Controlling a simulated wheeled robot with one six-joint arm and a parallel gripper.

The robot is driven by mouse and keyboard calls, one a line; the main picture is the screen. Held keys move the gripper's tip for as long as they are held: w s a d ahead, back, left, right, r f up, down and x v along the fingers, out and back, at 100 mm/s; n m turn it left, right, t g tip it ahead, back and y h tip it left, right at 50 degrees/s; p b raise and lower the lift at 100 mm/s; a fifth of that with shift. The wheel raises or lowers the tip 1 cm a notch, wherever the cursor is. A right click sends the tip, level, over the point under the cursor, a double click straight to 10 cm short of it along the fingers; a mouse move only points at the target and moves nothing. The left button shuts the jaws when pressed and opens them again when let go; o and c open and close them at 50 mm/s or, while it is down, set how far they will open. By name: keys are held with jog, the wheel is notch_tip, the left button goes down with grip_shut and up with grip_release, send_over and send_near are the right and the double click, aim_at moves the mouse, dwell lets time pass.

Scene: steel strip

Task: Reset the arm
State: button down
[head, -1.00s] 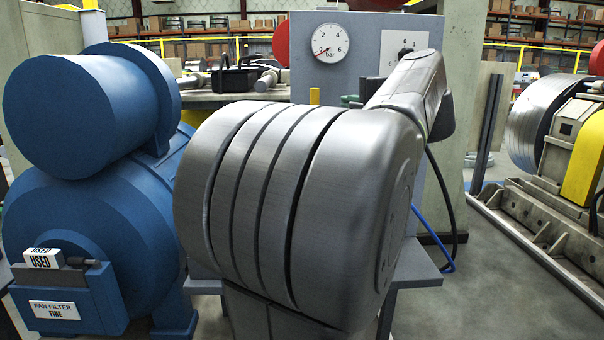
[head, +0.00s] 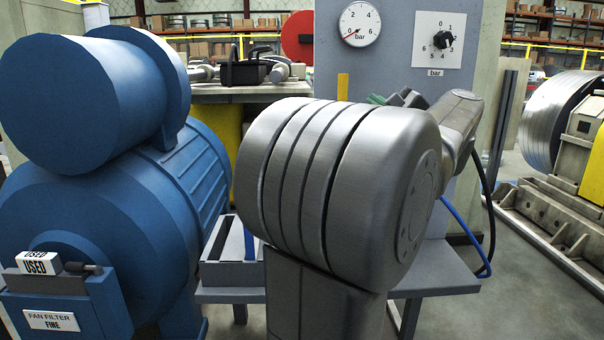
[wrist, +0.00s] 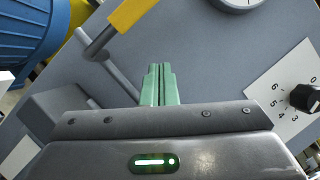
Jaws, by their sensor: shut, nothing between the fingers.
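My gripper (wrist: 158,85) is shut and empty, its two green fingers pressed together in front of the grey panel in the wrist view. In the head view only a bit of green (head: 376,99) shows behind my arm. My grey arm (head: 330,190) is folded in the middle of the head view and hides most of the gripper. The fingertips look apart from the panel's fittings, though the exact gap cannot be told.
The grey panel (head: 400,75) carries a bar gauge (head: 360,24), a black knob (head: 444,39) and a yellow-handled lever (wrist: 134,12). A blue fan filter machine (head: 90,230) stands left. A grey shelf (head: 435,283) and blue hose (head: 462,225) are right of my arm.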

jog(key=s+f+m+t+h+b, duration=0.2)
jog(key=f+m+h, duration=0.5)
jog(key=m, duration=0.8)
jog(key=shift+s+d+f+t, duration=0.15)
jog(key=shift+s+f+t, duration=0.75)
jog(key=shift+f, duration=0.4)
jog(key=shift+s, duration=0.1)
